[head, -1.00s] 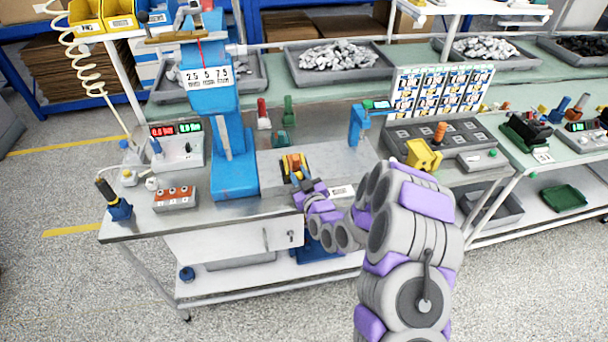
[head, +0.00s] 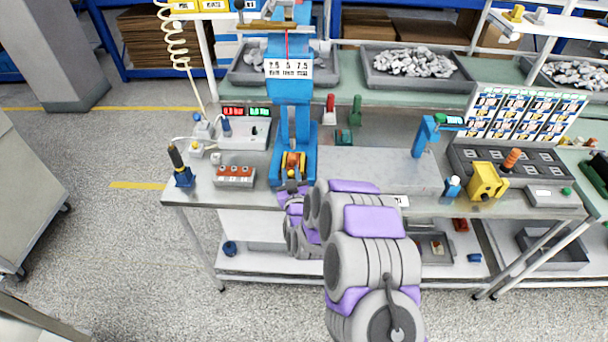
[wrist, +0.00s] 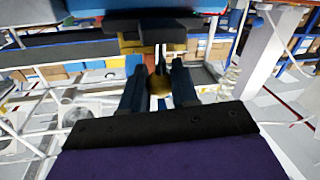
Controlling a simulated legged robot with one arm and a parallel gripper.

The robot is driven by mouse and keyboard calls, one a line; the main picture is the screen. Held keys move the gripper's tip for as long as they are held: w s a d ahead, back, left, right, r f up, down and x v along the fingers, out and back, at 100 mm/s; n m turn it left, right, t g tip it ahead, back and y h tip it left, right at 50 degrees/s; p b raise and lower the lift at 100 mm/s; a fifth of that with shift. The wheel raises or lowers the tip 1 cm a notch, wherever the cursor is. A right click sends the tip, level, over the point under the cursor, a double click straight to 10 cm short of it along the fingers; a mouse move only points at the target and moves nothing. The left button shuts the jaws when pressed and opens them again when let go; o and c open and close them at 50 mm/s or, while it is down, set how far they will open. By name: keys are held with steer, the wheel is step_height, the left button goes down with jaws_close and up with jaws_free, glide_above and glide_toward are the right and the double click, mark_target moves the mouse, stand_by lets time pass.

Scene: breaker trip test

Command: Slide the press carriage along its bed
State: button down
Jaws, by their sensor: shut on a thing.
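The press carriage (head: 293,163), with a yellow and red fixture on it, sits at the foot of the blue press (head: 291,105), below its head, at the left of the bench. My gripper (head: 291,188) is at the near side of the carriage in the head view, its fingertips largely hidden. In the wrist view my gripper's two dark fingers (wrist: 159,85) close around a dark, yellowish handle (wrist: 160,68) on the carriage.
A meter box (head: 243,136) and an orange-topped block (head: 234,176) stand left of the press. A blue stand (head: 425,137) and a yellow block (head: 486,182) are to the right. Grey bins (head: 415,70) of metal parts line the back.

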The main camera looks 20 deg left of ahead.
steer(key=shift+s+a, duration=0.15)
steer(key=shift+a, duration=0.1)
steer(key=c, duration=1.2)
jaws_free()
steer(key=shift+a, duration=0.1)
steer(key=o, duration=0.3)
steer(key=shift+a+f, duration=0.1)
steer(key=shift+a, duration=0.15)
steer(key=shift+d, duration=0.25)
